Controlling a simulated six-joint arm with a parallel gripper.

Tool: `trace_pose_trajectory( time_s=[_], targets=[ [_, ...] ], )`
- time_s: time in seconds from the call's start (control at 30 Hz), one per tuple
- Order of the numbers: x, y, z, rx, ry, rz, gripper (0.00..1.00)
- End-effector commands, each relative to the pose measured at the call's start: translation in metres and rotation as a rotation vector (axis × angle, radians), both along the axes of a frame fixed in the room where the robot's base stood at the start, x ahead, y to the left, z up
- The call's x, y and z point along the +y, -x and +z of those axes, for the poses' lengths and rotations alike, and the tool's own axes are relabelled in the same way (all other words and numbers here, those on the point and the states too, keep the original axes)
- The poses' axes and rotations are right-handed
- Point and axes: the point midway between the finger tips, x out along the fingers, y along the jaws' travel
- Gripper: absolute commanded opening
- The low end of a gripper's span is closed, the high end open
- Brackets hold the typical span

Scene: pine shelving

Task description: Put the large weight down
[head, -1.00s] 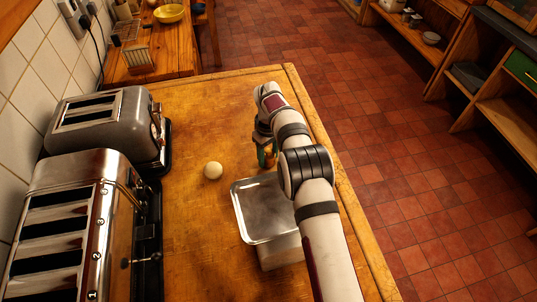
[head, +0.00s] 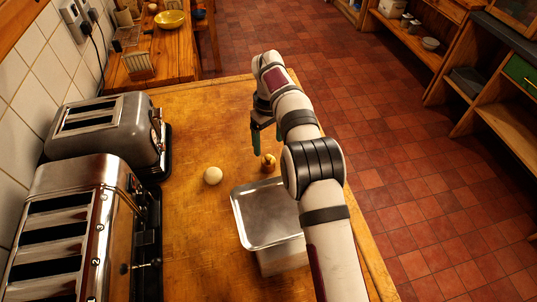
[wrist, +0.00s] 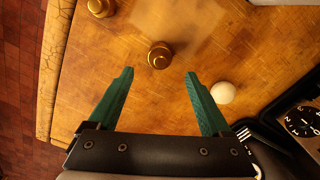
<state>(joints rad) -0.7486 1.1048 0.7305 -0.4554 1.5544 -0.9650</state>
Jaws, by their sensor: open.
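A brass weight with a knob (head: 269,163) stands upright on the wooden worktop (head: 190,215), just beyond the metal tin. In the wrist view the same weight (wrist: 160,55) lies ahead of and between the fingertips, with clear space on both sides. My gripper (head: 265,145) is open and empty above it, its green fingers pointing down; they also show spread apart in the wrist view (wrist: 160,73). A second brass weight (wrist: 101,7) is cut off at the top of the wrist view and does not show in the head view. I cannot tell which weight is larger.
A pale ball (head: 212,175) sits left of the weight. The lidded metal tin (head: 265,213) stands nearer, partly behind my arm. Two toasters (head: 105,130) (head: 75,235) line the left wall. The worktop's right edge drops to a tiled floor.

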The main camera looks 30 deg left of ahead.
Motion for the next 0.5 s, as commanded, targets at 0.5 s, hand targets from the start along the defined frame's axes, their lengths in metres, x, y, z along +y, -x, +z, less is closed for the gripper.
trace_pose_trajectory(
  time_s=[0.5],
  targets=[
    [-0.084,-0.006,0.097,0.019,-0.020,-0.301,0.83]
  ],
)
